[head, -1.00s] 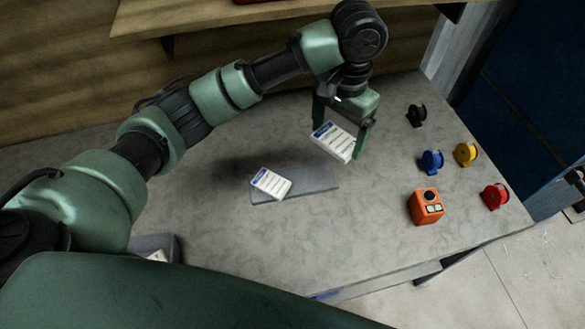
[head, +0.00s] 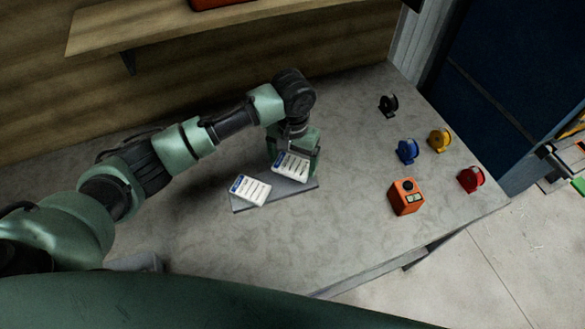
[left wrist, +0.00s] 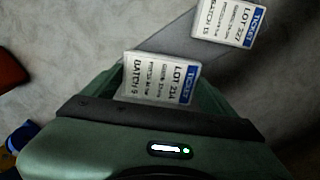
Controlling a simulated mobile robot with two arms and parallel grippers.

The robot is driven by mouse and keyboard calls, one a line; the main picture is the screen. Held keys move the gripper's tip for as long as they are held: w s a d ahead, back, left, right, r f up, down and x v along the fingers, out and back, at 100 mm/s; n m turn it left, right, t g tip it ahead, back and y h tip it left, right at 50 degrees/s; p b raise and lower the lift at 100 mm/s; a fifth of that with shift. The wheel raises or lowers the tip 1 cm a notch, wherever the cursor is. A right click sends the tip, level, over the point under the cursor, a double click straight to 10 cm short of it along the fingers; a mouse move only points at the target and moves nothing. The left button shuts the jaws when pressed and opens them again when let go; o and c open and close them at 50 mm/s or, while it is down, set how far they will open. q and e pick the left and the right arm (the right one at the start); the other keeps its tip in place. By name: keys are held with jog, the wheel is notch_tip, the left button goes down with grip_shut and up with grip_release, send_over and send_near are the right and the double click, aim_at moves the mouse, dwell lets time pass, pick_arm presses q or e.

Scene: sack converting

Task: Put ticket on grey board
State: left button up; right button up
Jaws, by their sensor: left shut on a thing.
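My left gripper (head: 294,164) is shut on a white ticket (head: 291,165) with a blue band, at the right part of the grey board (head: 290,196). In the left wrist view this ticket (left wrist: 160,80) reads LOT 214, and the grey board (left wrist: 178,40) shows behind it. Whether the held ticket touches the board I cannot tell. My right gripper is not in view.
An orange box with buttons (head: 406,197) stands right of the board. Black (head: 388,105), blue (head: 407,151), yellow (head: 438,139) and red (head: 471,179) spool-like items stand at the table's right. A wooden shelf (head: 170,30) hangs behind. The table's front middle is clear.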

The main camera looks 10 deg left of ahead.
aim_at(293, 165)
pick_arm(q)
jog(key=shift+f, duration=2.2)
jog(key=o, duration=1.2)
jog(key=shift+f, duration=0.1)
notch_tip(293, 165, up, 12)
jog(key=shift+r+b, duration=0.15)
jog(key=shift+b, duration=0.2)
jog(key=shift+s, duration=0.1)
